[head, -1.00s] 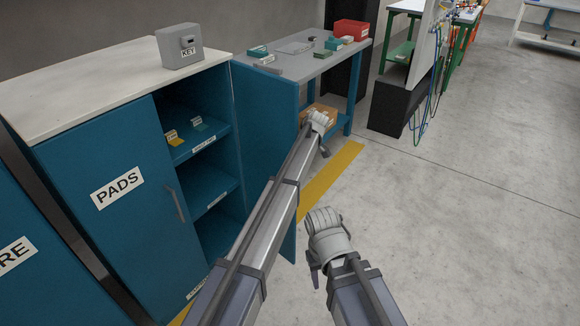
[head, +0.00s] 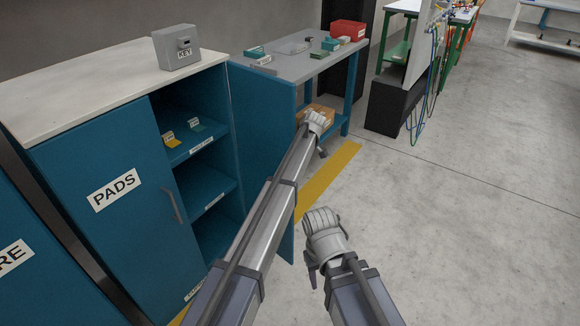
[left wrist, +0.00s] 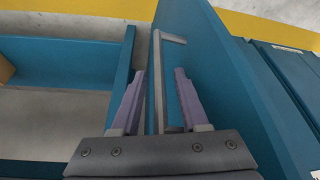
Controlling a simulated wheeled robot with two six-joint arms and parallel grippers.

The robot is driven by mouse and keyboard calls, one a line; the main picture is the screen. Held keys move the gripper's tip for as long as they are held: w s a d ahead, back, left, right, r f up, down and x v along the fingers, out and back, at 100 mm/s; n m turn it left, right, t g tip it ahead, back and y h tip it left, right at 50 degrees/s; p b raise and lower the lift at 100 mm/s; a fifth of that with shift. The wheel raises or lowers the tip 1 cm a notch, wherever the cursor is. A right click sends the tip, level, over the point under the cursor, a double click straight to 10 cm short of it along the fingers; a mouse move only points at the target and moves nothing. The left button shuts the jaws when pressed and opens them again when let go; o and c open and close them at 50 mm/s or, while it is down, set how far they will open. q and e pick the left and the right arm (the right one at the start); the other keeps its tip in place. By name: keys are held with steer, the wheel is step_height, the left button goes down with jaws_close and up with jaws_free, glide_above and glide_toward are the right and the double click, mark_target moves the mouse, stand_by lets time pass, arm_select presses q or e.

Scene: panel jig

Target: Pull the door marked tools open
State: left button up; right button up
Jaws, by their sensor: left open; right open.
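The blue cabinet's right-hand door (head: 262,125) stands swung wide open, showing the shelves inside. Its outer face is turned from the head view, so no tools label can be read. My left gripper (head: 321,146) is beyond the door's free edge, on its outer side. In the left wrist view the open fingers (left wrist: 161,88) stand on either side of the door's grey bar handle (left wrist: 158,70), and the blue door panel (left wrist: 215,75) is just to the right. My right gripper (head: 314,268) is open and empty over the floor, right of the door.
The door marked PADS (head: 100,215) is shut. A grey KEY box (head: 177,47) stands on the cabinet top. A blue workbench (head: 300,66) with several small items stands behind the open door, a cardboard box (head: 318,110) below.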

arm_select(q)
steer(key=w+p+v, duration=0.1)
steer(key=p+v, duration=0.6)
steer(key=shift+s+r, duration=0.35)
steer(key=shift+s, duration=0.2)
steer(key=shift+d, duration=0.1)
